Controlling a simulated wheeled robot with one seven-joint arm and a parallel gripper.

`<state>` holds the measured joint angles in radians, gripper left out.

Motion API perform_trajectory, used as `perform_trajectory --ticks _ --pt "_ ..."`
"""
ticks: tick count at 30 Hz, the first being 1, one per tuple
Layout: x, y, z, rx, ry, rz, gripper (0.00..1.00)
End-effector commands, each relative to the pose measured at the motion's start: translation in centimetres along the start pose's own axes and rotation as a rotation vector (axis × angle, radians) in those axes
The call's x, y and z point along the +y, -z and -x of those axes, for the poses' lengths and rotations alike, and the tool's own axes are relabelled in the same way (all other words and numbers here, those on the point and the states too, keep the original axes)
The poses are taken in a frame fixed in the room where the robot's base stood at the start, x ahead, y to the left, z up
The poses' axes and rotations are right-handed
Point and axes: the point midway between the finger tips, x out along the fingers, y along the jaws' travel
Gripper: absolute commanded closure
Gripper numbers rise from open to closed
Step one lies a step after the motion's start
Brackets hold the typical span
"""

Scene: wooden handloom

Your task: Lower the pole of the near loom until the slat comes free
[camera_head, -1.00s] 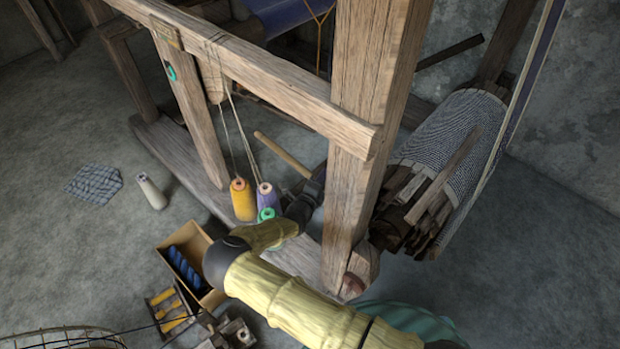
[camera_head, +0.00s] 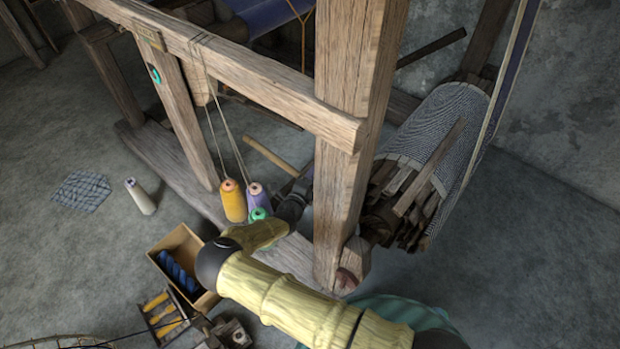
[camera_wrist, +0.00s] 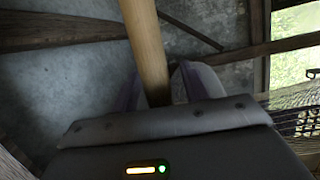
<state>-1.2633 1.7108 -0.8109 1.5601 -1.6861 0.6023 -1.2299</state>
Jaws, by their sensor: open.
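The pole is a light round wooden rod (camera_head: 270,156) beside the thick upright post of the near loom (camera_head: 345,140). In the wrist view the pole (camera_wrist: 145,40) runs down between the two fingers of my gripper (camera_wrist: 158,82). The fingers are open, one on each side of it; I cannot tell whether either touches it. In the head view my gripper (camera_head: 298,192) is low behind the post and partly hidden. I cannot tell which slat the pole bears on.
Yellow (camera_head: 233,202), purple and green thread cones stand close left of my gripper. An open box (camera_head: 187,243) with blue spools and a tray of yellow-handled tools (camera_head: 160,310) sit on the floor. A white cone (camera_head: 140,196) and a checked cloth (camera_head: 82,191) lie farther left.

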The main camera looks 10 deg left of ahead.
Motion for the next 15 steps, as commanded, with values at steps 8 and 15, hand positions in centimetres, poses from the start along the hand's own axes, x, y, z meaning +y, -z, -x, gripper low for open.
perform_trajectory --ticks 8,15 --pt "-0.2 -0.2 2.7 -0.003 -0.002 0.001 0.55" --pt "-0.2 -0.2 7.4 -0.003 -0.002 0.001 0.55"
